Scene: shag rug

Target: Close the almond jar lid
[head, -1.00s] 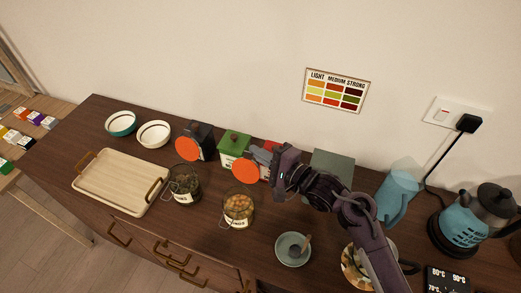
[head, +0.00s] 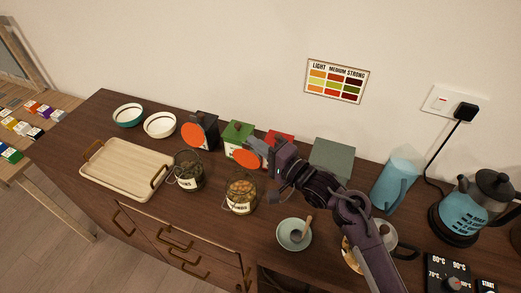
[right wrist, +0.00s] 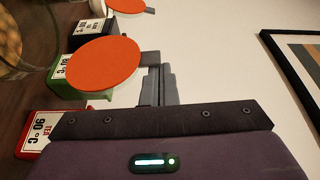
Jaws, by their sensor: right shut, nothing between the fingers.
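The almond jar (head: 240,196) is a glass jar with nuts inside, standing at the middle of the counter. Its orange round lid (head: 246,158) stands raised, tilted up at the jar's back. In the right wrist view the lid (right wrist: 103,66) shows its orange face, and the jar's glass (right wrist: 12,50) is cut off at the left edge. My right gripper (head: 258,147) is shut and empty, just behind and to the right of the raised lid. In the right wrist view the fingers (right wrist: 156,82) appear beside the lid's edge; contact is unclear. My left gripper is out of view.
Another jar (head: 187,174) with a raised orange lid (head: 193,136) stands to the left. Black, green (head: 236,138) and red boxes stand behind. A wooden tray (head: 122,170), a bowl (head: 294,234), a blue pitcher (head: 394,184) and a kettle (head: 470,205) are around.

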